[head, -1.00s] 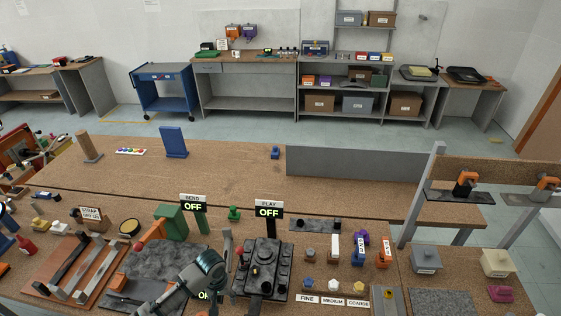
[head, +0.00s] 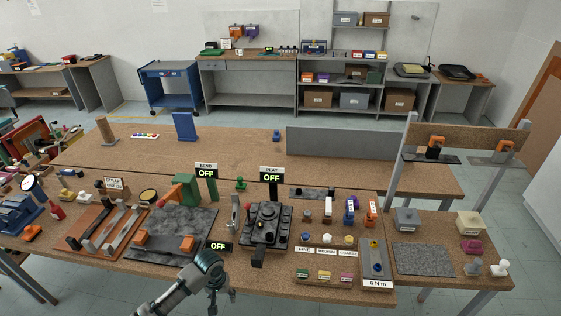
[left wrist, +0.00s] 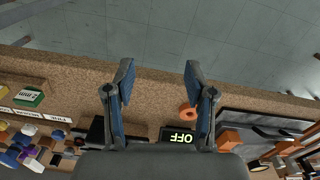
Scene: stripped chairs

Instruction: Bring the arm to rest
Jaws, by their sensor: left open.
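My left arm (head: 185,288) comes in from the bottom of the head view, over the front edge of the near workbench. Its left gripper (head: 220,296) hangs in front of that edge, apart from the bench items. In the left wrist view the two blue-grey fingers of the gripper (left wrist: 158,82) are spread wide, with nothing between them. Bare floor and the bench edge show beyond the fingertips. My right gripper is not in view.
An orange ring (left wrist: 187,111) lies near the edge. The floor (left wrist: 225,40) in front is clear.

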